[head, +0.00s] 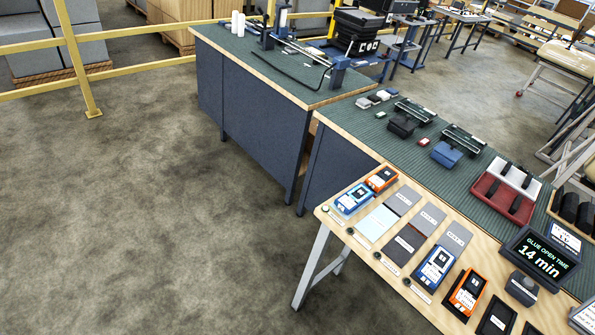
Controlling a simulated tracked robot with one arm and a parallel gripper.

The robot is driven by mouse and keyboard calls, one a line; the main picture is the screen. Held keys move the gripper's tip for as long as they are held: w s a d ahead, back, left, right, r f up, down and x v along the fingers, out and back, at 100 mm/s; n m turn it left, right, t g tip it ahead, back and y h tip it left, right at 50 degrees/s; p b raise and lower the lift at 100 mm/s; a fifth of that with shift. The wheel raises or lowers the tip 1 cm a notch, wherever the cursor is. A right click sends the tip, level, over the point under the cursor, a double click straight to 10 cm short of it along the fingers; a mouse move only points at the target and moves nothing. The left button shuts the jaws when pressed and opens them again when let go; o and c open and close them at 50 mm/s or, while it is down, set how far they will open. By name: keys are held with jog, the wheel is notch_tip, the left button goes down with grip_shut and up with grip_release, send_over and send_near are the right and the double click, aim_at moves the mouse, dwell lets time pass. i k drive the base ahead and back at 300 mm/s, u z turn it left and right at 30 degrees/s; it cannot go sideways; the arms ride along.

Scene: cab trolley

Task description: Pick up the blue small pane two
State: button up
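Flat panes lie on the wooden trolley top (329,212) at the lower right. One is a pale blue pane (375,223). Beside it are a grey pane (402,199), another grey pane (429,217), a further grey pane (455,237) and a dark pane (405,244). A blue-framed device (353,199) and a second blue-framed device (436,267) lie on the same top. Their labels are too small to read, so I cannot tell which thing is the small pane two. My gripper is not in view.
Orange devices (381,178), (467,294) and a display (545,259) reading "GLUE OPEN TIME 14 min" share the trolley top. Behind it, a green-topped bench (345,121) holds a red tray (492,205). A yellow railing (78,60) stands at the upper left. The floor at left is clear.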

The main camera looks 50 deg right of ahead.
aim_at(351, 200)
jog(key=u, duration=1)
jog(key=i, duration=2.4)
jog(key=z, duration=3.55)
jog(key=i, duration=1)
jog(key=z, duration=0.1)
